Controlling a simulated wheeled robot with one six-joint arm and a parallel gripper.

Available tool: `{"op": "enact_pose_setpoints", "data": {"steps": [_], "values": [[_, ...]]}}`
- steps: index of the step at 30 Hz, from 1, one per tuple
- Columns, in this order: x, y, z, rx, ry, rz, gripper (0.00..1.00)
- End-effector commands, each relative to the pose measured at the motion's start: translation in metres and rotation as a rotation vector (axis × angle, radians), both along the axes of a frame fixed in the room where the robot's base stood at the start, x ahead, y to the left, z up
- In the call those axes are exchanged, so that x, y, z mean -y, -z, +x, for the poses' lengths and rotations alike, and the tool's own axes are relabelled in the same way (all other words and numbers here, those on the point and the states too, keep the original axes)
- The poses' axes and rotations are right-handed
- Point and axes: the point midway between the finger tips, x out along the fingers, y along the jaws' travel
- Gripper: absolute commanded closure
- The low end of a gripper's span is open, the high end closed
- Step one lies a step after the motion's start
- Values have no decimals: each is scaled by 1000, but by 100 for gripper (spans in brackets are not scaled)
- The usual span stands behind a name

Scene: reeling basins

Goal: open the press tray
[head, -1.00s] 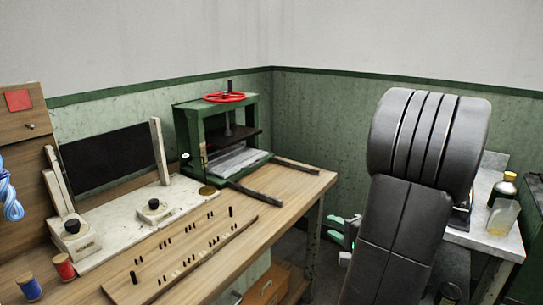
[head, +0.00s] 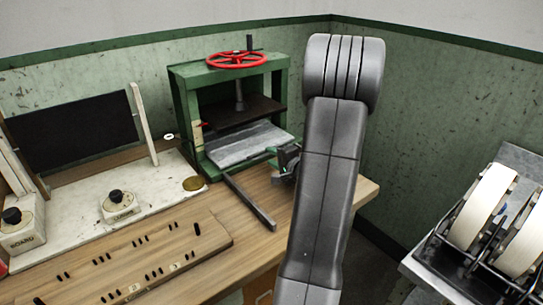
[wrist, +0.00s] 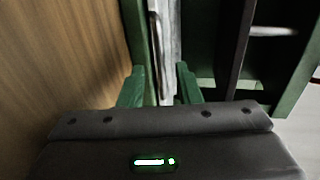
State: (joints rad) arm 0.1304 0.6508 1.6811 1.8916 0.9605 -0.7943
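The press (head: 188,115) is a green frame with a red handwheel (head: 236,60) on top, standing on the wooden bench. Its pale grey tray (head: 235,150) lies inside the frame under a dark plate. My gripper (head: 272,157) is at the front right of the press, partly hidden by my arm. In the wrist view the gripper (wrist: 160,90) is open, its two green fingers well apart. A slim upright metal handle (wrist: 155,50) on the pale tray front (wrist: 172,45) shows ahead, between the lines of the fingers. I cannot tell whether the fingers reach it.
A dark rail (head: 248,200) runs forward from the press across the bench (head: 215,205). A white board with knobs (head: 120,206) and a dark panel (head: 75,130) stand left. A rack with large pale rolls (head: 485,205) is at right.

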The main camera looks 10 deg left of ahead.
Motion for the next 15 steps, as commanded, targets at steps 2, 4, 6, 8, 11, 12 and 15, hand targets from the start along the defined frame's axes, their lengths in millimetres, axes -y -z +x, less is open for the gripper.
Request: {"op": "enact_pose_setpoints", "data": {"steps": [2, 4, 6, 8, 11, 12, 15], "values": [[-5, 1, 4, 0, -1, 2, 69], [-6, 2, 6, 1, -1, 1, 69], [-7, 2, 7, 0, 0, 0, 69], [-7, 2, 7, 0, 0, 0, 69], [-7, 2, 7, 0, 0, 0, 69], [-7, 2, 7, 0, 0, 0, 69], [-7, 2, 7, -1, 0, 1, 87]]}}
